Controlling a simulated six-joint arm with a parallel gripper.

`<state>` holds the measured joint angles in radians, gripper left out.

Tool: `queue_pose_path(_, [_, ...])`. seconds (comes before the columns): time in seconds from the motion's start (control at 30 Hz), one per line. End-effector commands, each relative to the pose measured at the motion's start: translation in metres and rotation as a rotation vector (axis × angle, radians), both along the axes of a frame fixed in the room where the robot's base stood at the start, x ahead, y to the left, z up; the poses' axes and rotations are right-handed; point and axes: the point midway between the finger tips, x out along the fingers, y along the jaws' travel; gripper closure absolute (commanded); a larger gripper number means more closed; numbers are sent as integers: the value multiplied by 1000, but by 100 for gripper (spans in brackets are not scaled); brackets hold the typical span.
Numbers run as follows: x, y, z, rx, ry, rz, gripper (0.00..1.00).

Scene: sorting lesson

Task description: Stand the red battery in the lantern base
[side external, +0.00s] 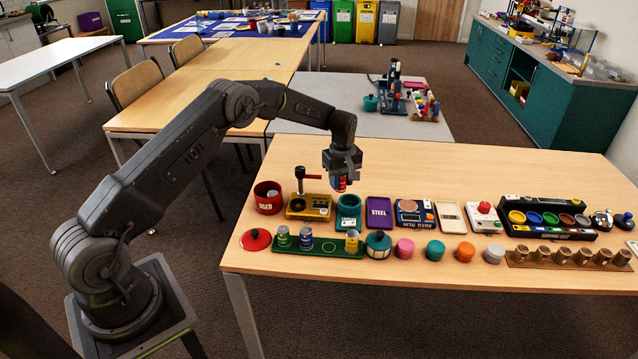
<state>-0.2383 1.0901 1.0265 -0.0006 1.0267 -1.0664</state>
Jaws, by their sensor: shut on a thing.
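My gripper (342,168) is shut on the red battery (340,184) and points down. The battery hangs roughly upright below the jaws; its upper part is hidden by them. The teal lantern base (348,214), an open-topped cup with a label, stands on the table just below. The battery looks to be above its opening, slightly left of its middle; I cannot tell whether its lower end is inside the rim. A teal lidded piece (379,246), perhaps the lantern top, stands in front to the right.
A green tray (330,252) holds several batteries in front. Left are a red "USED" pot (268,198) and a yellow device (309,207) with an upright post near my gripper. Right are a purple "STEEL" plate (379,212) and a metal tester (415,213).

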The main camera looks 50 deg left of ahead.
Motion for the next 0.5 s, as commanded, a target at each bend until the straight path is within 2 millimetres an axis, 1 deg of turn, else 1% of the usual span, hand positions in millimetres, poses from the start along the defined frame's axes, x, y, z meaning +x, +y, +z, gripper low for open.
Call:
queue_pose_path(0.03, [8,-3,-3,1,-1,-1,92])
queue_pose_path(0.1, [16,-7,-4,0,-2,0,92])
queue_pose_path(0.2, [24,-11,-6,0,-2,-1,92])
queue_pose_path(0.37, [28,-14,-9,0,-2,1,92])
queue_pose_path(0.5, [28,-14,-17,1,-1,1,92])
